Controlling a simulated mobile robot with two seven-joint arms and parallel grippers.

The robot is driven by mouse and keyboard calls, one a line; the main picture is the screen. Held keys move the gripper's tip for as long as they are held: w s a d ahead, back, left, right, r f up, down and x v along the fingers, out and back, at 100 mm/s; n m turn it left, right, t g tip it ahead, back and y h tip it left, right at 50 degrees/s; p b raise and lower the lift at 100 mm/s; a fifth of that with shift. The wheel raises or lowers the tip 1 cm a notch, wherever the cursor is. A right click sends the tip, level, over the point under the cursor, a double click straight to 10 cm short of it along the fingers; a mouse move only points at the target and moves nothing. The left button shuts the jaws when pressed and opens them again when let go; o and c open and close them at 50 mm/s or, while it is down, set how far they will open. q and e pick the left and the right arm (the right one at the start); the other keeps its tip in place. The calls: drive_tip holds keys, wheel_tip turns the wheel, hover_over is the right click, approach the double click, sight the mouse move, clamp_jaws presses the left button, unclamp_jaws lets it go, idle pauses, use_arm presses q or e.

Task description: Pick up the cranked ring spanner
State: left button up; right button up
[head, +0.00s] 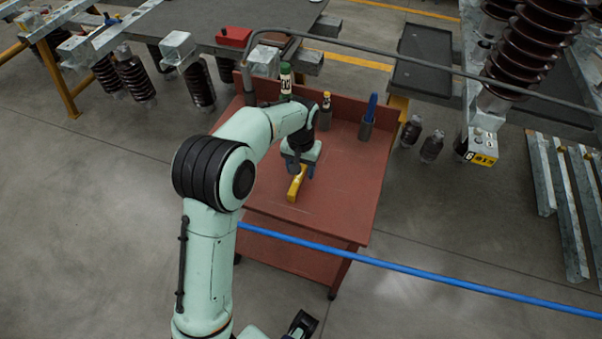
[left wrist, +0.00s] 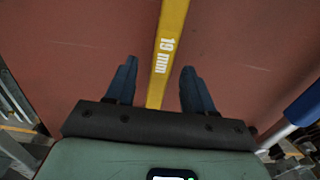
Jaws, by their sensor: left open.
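The cranked ring spanner is a yellow bar (head: 297,184) lying on the red bench top (head: 345,185). In the left wrist view its yellow shank (left wrist: 168,55) runs up between my fingers and carries the white mark "19 mm". Its ring ends are not clear in either view. My left gripper (head: 300,171) is low over the bench at the spanner, pointing down. In the left wrist view its two blue fingers (left wrist: 158,88) are open, one on each side of the shank, with a gap on both sides.
Along the bench's back edge stand a dark green bottle (head: 286,80), a holder with a small yellow-topped item (head: 326,102) and a cup with a blue-handled tool (head: 371,106). A blue rail (head: 420,262) crosses in front of the bench.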

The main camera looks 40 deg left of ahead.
use_arm(q)
clamp_jaws()
drive_tip(key=shift+r, duration=0.1)
